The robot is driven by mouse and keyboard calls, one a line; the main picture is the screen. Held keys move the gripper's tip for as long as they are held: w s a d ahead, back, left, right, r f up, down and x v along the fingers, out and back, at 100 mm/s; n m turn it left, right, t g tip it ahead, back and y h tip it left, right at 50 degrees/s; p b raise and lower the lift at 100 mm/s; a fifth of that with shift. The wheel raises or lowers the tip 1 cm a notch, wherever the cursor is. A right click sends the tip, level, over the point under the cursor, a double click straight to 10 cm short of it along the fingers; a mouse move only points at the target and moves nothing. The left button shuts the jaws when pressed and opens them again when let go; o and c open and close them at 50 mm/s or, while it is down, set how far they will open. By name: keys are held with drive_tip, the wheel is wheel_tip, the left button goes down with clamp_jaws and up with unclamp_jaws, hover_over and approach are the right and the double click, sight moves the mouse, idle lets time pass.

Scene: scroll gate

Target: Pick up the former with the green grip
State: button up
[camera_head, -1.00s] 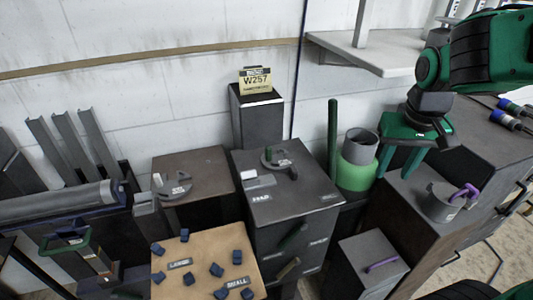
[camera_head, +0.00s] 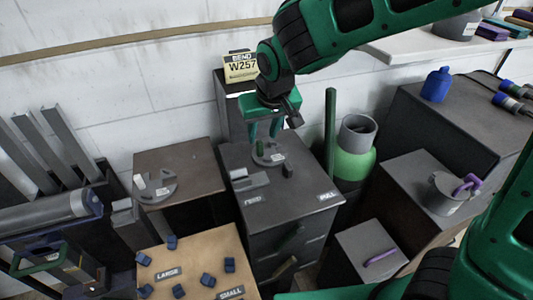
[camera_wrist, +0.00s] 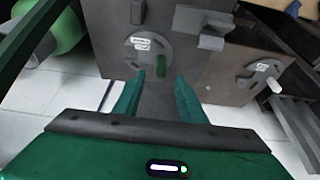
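The former with the green grip (camera_head: 277,157) is a grey rounded piece with a label, lying on top of the dark grey cabinet (camera_head: 290,205). Its short green grip stands up from it. It also shows in the wrist view (camera_wrist: 140,53), with the grip (camera_wrist: 161,67) pictured between my fingertips. My gripper (camera_head: 265,136) is open and empty, pointing down just above the former. Both green fingers show in the wrist view (camera_wrist: 160,78), apart from each other. I cannot tell whether the grip is within the fingers' reach.
A former with a white grip (camera_head: 165,191) lies on the brown-topped box to the left. A former with a purple grip (camera_head: 443,194) is on the right box. A grey block (camera_head: 250,181) sits close to the green-grip former. A green post (camera_head: 330,130) stands to the right.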

sight(260, 141)
drive_tip(key=shift+x, duration=3)
drive_tip(key=shift+w+r, duration=0.1)
clamp_jaws()
